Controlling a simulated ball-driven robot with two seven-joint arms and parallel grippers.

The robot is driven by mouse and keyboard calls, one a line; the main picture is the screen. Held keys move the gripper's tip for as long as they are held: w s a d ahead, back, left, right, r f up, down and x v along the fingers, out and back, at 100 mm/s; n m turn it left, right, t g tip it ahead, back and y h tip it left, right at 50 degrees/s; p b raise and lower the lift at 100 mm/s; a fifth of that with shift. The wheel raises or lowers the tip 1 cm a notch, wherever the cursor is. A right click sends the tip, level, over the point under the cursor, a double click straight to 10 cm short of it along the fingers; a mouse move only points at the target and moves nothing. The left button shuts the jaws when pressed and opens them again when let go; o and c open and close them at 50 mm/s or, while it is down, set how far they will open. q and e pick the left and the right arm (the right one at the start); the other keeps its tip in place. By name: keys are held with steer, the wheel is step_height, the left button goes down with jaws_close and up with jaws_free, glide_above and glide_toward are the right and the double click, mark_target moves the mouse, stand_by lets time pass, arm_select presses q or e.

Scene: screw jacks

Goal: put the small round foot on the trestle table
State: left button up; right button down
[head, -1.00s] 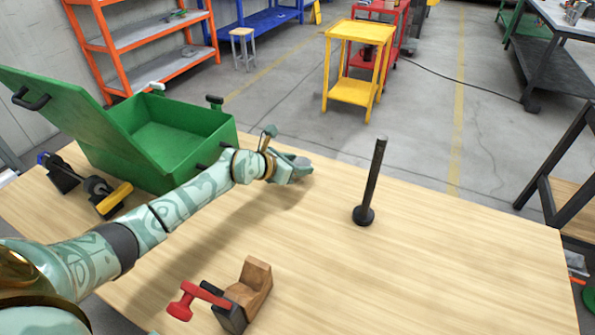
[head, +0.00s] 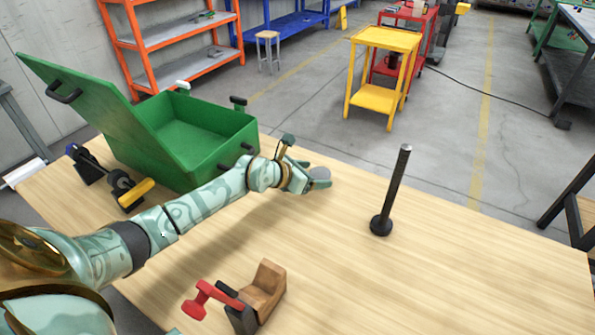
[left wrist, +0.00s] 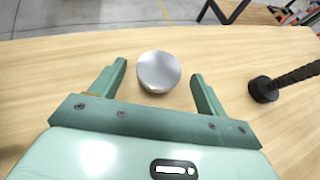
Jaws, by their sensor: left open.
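The small round foot (head: 320,173) is a grey disc at the fingertips of my left gripper (head: 312,180) in the head view, partly hidden by a finger. In the left wrist view the foot (left wrist: 158,71) shows as a shiny silver disc between the two spread fingers, with a gap on each side. It appears to lie on the wooden top of the table (head: 440,270); no clear gap beneath it can be seen. My left gripper is open, low over the table. My right gripper is not in view.
A dark screw post on a round base (head: 381,225) stands right of my left gripper. A green open box (head: 205,150) stands at the back left. A wooden block (head: 265,285) with a red-handled clamp (head: 205,297) is in front. The table's right side is clear.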

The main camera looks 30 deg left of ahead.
arm_select(q)
steer(key=p+v, duration=0.3)
steer(key=v, duration=0.7)
steer(key=shift+s+r+p, duration=0.15)
steer(key=shift+s+p, duration=0.1)
steer(key=shift+p, duration=0.1)
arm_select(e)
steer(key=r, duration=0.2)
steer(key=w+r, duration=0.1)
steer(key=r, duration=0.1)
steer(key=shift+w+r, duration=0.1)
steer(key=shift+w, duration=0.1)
arm_select(q)
steer(key=shift+a, duration=0.1)
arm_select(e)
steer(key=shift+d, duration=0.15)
